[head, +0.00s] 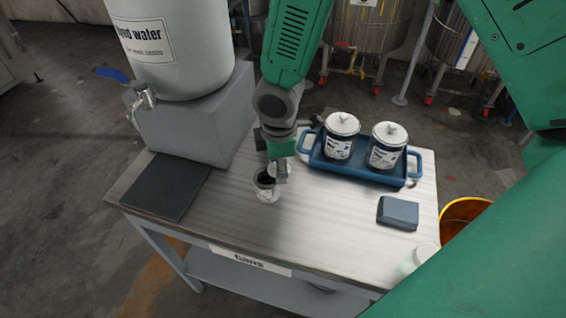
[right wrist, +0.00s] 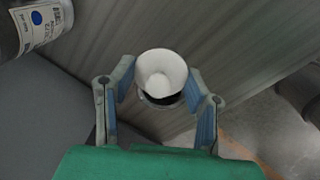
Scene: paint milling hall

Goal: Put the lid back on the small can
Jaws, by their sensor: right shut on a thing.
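The small can (head: 266,193) stands upright on the metal table, its dark opening partly showing; it also shows in the right wrist view (right wrist: 166,101). My right gripper (head: 273,172) is over the can, shut on the white lid (right wrist: 160,67). In the right wrist view its fingers (right wrist: 160,84) are on either side of the lid. The lid sits above the can and off to one side of its mouth, leaving a dark crescent of opening; I cannot tell whether they touch. My left gripper is not in view.
A blue tray (head: 350,173) holds two lidded cans (head: 339,142) (head: 384,152). A blue-grey block (head: 398,212) lies at the right, a dark mat (head: 165,186) at the left. A water tank (head: 178,60) stands on a grey block (head: 190,125). The table's front middle is clear.

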